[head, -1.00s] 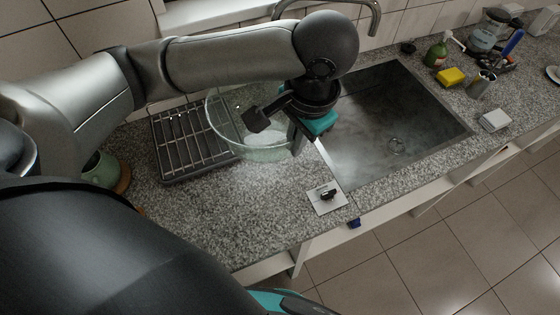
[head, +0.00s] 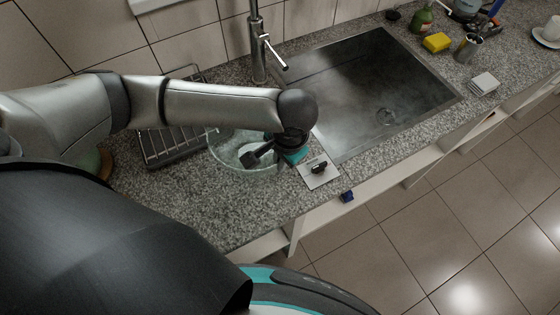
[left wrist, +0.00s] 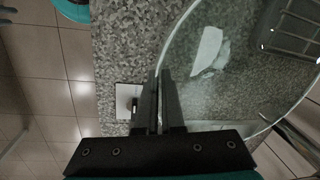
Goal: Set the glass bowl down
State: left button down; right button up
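The clear glass bowl (head: 228,157) is at the counter's middle, in front of the dish rack and left of the sink; it looks upright. My left gripper (head: 268,156) is at its right rim. In the left wrist view the two fingers (left wrist: 160,100) are close together with the bowl's rim (left wrist: 168,45) running between them. A pale patch shows within the bowl; I cannot tell if it is a reflection. Whether the bowl's base touches the granite counter (head: 215,205) is unclear. My right gripper is not in view.
A wire dish rack (head: 172,148) stands behind the bowl. The sink (head: 375,90) and tap (head: 258,45) are to the right. A plate with a black knob (head: 319,171) lies right of the gripper. Counter in front of the bowl is clear.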

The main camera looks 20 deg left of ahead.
pick_arm(q)
jog(key=shift+f, duration=0.25)
jog(key=c, duration=1)
grip_release()
jog(key=shift+c, duration=0.2)
